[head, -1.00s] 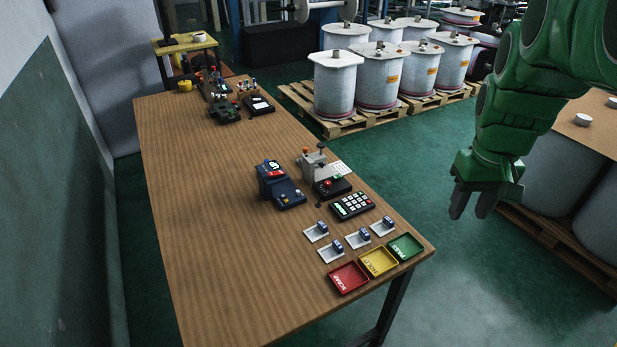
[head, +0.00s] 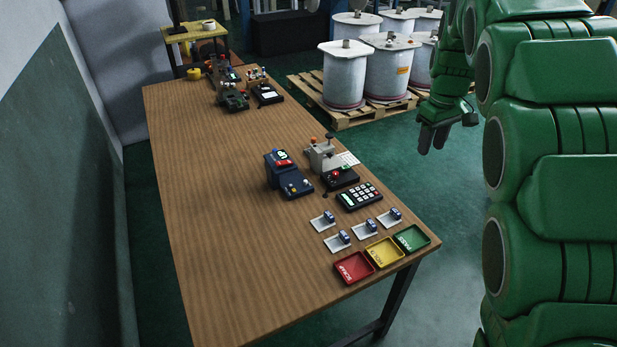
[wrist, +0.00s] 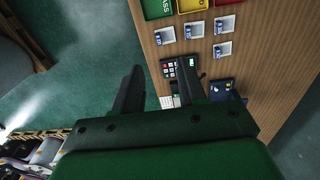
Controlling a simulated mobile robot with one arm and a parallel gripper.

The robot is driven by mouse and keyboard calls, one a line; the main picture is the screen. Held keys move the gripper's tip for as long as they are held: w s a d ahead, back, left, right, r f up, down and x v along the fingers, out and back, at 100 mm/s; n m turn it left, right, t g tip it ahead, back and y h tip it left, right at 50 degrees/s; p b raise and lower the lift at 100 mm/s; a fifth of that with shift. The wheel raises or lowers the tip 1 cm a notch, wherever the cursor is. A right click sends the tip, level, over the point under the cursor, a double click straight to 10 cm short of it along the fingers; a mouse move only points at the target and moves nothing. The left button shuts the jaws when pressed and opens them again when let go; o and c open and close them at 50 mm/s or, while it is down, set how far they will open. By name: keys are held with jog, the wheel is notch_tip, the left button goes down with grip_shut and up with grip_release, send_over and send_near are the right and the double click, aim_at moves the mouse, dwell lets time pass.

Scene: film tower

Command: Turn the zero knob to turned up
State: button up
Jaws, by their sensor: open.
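The blue instrument (head: 288,178) sits on the wooden table in the head view, with a lit display and small knobs on its sloped front. I cannot tell which knob is the zero knob or how it is turned. The instrument also shows in the wrist view (wrist: 222,90), partly cut off by my gripper. My gripper (head: 431,140) is open and empty, right of the table and clear of it in the head view. In the wrist view its two fingers (wrist: 158,88) stand apart, with the table's edge and a keypad beyond them.
A grey device (head: 321,156) with a black box, a keypad (head: 359,197), several small blue parts on white plates, and red (head: 354,268), yellow (head: 384,252) and green (head: 411,238) trays share the table (head: 230,250). Drums (head: 344,75) stand on a pallet behind. The table's left is clear.

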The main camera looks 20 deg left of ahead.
jog(key=w+a+f+n, duration=0.3)
jog(key=w+a+f, duration=0.2)
jog(key=w+a, duration=0.15)
jog(key=n+g+y, duration=0.2)
jog(key=n+y, duration=0.2)
jog(key=n, duration=0.7)
send_near(306, 181)
jog(key=shift+x, duration=3.9)
jog(key=shift+w, duration=0.1)
jog(key=shift+c, duration=0.5)
grip_shut()
